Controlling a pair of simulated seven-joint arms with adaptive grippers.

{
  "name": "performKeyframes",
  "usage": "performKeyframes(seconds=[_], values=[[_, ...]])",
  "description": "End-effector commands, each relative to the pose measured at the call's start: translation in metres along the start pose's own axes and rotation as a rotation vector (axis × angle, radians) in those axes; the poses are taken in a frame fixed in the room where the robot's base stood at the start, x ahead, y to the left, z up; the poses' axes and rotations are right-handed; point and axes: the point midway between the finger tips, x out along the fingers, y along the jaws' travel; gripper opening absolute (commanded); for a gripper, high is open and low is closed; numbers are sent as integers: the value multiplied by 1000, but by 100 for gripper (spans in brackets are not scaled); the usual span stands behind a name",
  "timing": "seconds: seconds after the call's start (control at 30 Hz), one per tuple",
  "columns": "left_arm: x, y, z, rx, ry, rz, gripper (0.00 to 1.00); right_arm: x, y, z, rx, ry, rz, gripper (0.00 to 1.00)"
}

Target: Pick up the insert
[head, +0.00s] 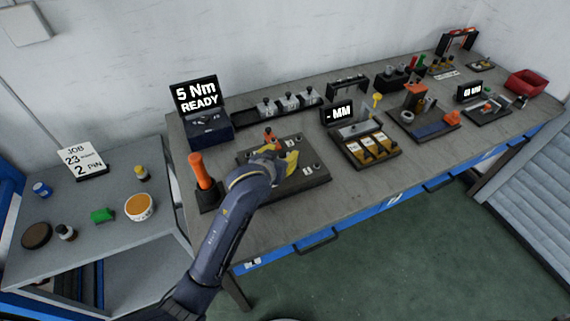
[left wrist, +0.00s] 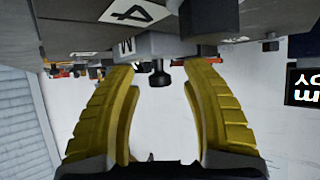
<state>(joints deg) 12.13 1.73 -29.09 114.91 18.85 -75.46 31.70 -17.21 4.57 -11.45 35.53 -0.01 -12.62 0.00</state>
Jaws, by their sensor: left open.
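My left gripper (head: 284,156) is low over a dark plate (head: 318,180) on the bench, its yellow fingers open. In the left wrist view the open fingers (left wrist: 160,70) are spread wide, with a small dark round-headed part (left wrist: 159,77) between them. That part projects from a light grey block (left wrist: 150,45). Neither finger clearly grips it. I cannot tell whether this part is the insert. The gripper and wrist hide part of the plate in the head view. My right gripper is not in view.
An orange-handled tool (head: 201,170) stands left of the plate, in front of a "5 Nm READY" display (head: 196,96). A tray with yellow pieces (head: 367,150) is close on the right. A row of grey blocks (head: 288,102) stands behind. The bench's front strip is clear.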

Motion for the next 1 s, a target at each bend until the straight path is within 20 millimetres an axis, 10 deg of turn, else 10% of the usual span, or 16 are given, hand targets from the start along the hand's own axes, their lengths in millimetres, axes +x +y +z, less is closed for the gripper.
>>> performKeyframes(seconds=[0.1, 0.53, 1.0], values=[[0, 0, 0, 0, 0, 0, 49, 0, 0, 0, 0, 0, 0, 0], [0, 0, 0, 0, 0, 0, 0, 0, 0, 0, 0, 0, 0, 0], [0, 0, -1, 0, 2, 1, 0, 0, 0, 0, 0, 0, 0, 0]])
